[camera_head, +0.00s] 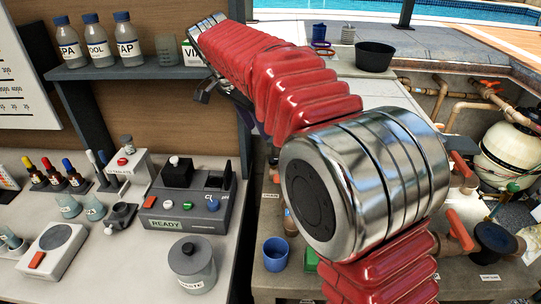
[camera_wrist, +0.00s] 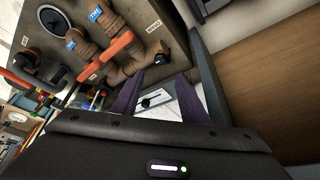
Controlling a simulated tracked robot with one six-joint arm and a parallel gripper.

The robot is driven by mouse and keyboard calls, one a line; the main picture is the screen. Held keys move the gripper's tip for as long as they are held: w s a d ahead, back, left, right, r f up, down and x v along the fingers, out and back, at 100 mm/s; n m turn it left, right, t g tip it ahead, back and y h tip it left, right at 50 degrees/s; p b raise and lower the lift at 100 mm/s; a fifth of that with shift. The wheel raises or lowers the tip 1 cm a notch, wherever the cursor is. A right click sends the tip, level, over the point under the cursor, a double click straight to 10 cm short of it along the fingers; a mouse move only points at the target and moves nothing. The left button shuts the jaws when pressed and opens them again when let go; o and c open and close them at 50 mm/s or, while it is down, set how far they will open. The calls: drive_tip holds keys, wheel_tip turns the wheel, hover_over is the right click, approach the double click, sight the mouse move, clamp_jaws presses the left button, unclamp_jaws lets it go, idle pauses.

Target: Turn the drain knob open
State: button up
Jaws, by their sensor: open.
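Red-orange valve handles (camera_head: 465,165) sit on the pipes at the right of the head view. Orange handles on pipes (camera_wrist: 118,43) also show at the upper left of the wrist view. My gripper (camera_wrist: 170,85) is open, with two dark purple fingers apart and nothing seen held. A pale plate with a small dark part (camera_wrist: 156,98) shows beyond, between the fingers. In the head view my gripper is mostly hidden behind my red arm, near the shelf.
A shelf with bottles (camera_head: 98,45) and a bench with a grey device marked READY (camera_head: 187,205) and a lidded jar (camera_head: 192,262) stand at the left. A blue cup (camera_head: 276,254) and black bowl (camera_head: 375,56) stand right of centre. A wooden panel (camera_wrist: 275,90) is close at the right.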

sight(273, 159)
idle(0.4)
drive_tip(key=x, duration=1.3)
drive_tip(key=shift+w+d+f, duration=0.1)
drive_tip(key=shift+f, duration=0.3)
drive_tip(key=c, duration=1)
